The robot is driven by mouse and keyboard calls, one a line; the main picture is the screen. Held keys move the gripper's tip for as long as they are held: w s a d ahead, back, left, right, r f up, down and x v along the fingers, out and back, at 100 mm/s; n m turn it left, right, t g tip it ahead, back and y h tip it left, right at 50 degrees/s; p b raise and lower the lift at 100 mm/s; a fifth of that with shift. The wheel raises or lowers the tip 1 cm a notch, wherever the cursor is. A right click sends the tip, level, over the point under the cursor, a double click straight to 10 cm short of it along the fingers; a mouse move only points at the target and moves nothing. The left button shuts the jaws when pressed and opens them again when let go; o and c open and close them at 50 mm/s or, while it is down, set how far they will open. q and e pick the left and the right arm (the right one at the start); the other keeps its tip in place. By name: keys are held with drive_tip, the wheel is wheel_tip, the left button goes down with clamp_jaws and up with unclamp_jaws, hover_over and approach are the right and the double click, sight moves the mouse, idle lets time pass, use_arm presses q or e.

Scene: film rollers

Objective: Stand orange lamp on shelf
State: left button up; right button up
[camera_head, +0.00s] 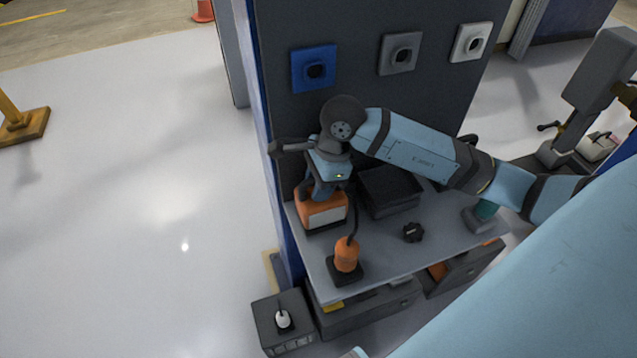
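An orange lamp (346,254), a rounded orange body on a dark square base with a thin dark stem on top, stands upright near the front left of the grey shelf top (385,248). My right gripper (320,192) points down behind it, at the top of an orange and white box (322,212) at the shelf's left end. Its fingers overlap the box top in the picture. I cannot tell whether they are closed on any part of it. The gripper is apart from the lamp. My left gripper is not in view.
A dark open bin (390,190) stands behind the lamp, and a black knob (413,232) lies to its right. A dark panel (360,20) with blue, grey and white square fittings rises behind. A grey box (284,322) with a white knob stands lower left.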

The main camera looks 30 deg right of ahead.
drive_tip(key=shift+o, duration=0.6)
drive_tip(key=shift+r, duration=0.1)
drive_tip(key=v, duration=0.7)
drive_tip(key=shift+r+p, duration=0.25)
drive_tip(key=shift+p, duration=0.05)
drive_tip(key=shift+s, duration=0.1)
